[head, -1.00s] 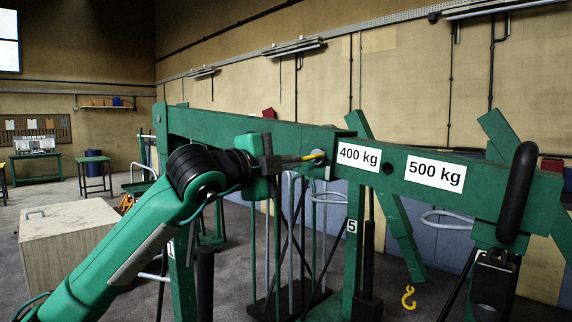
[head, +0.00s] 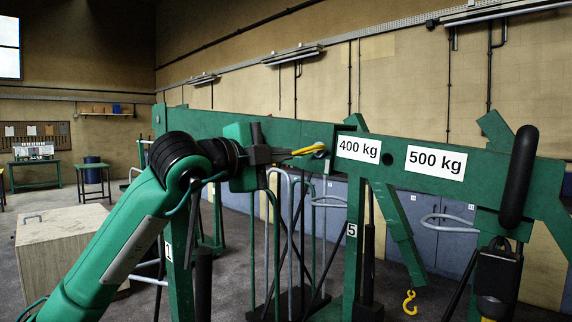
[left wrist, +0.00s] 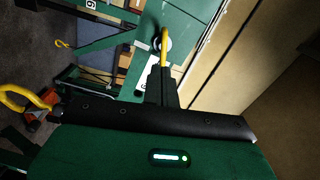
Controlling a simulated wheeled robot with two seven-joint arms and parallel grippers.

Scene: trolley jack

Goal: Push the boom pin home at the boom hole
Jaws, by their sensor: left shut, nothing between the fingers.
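The green boom (head: 225,123) runs across the head view with "400 kg" and "500 kg" labels. The boom pin's yellow handle (head: 307,150) shows just left of the 400 kg label, at a round grey fitting on the boom; the boom hole there is covered. The handle also shows in the left wrist view (left wrist: 164,48), in front of a round grey part. My left gripper (head: 284,154) is shut and empty, its tips at the near end of the yellow handle. In the left wrist view its fingers (left wrist: 162,80) overlap the handle; I cannot tell whether they touch. My right gripper is out of view.
An open hole (head: 387,158) lies between the two labels. A yellow hook (head: 409,302) hangs below the boom. Metal tube frames (head: 330,202) stand behind. A wooden box (head: 62,245) is on the floor at left.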

